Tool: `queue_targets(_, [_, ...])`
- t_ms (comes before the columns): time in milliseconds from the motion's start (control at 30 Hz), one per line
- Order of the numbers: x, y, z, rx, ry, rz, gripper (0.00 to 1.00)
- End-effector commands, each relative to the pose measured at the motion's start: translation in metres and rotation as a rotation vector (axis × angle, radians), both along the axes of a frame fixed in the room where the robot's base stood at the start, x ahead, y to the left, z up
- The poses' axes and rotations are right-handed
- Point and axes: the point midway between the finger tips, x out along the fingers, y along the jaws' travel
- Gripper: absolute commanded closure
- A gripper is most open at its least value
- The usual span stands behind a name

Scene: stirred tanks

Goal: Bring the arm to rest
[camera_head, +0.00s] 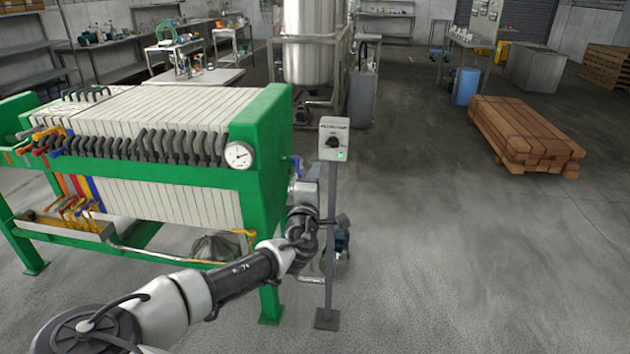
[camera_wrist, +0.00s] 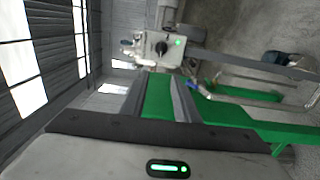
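My arm (camera_head: 240,278) reaches from the lower left of the head view toward the green press frame and the control post. Its wrist end (camera_head: 300,232) is in front of the press's right end. My gripper (camera_wrist: 161,80) shows in the wrist view as two grey fingers standing apart, with no object seen held between them. The green behind the fingers is part of the press. In the head view the fingers cannot be made out clearly.
A control box (camera_head: 334,138) with a black knob and green light stands on a post close beyond my wrist; it also shows in the wrist view (camera_wrist: 160,50). The green filter press (camera_head: 262,130) is at left. Stacked timber (camera_head: 525,135) lies at right. Open floor lies between.

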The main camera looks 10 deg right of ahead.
Motion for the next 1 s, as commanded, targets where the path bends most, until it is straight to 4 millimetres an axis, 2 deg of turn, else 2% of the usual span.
queue_targets(367, [0.000,-0.001,0.000,0.002,0.000,-0.002,0.72])
queue_targets(467, [-0.003,-0.013,-0.006,0.040,0.017,-0.034,0.72])
queue_targets(533, [-0.011,-0.034,-0.019,0.113,0.047,-0.093,0.72])
queue_targets(633, [-0.033,-0.073,-0.053,0.290,0.124,-0.226,0.72])
queue_targets(700, [-0.055,-0.093,-0.080,0.444,0.190,-0.330,0.72])
queue_targets(767, [-0.076,-0.101,-0.102,0.577,0.246,-0.409,0.72])
queue_targets(800, [-0.089,-0.102,-0.114,0.663,0.283,-0.456,0.72])
queue_targets(900, [-0.119,-0.093,-0.132,0.868,0.370,-0.549,0.72])
queue_targets(1000, [-0.146,-0.073,-0.135,1.056,0.450,-0.610,0.72])
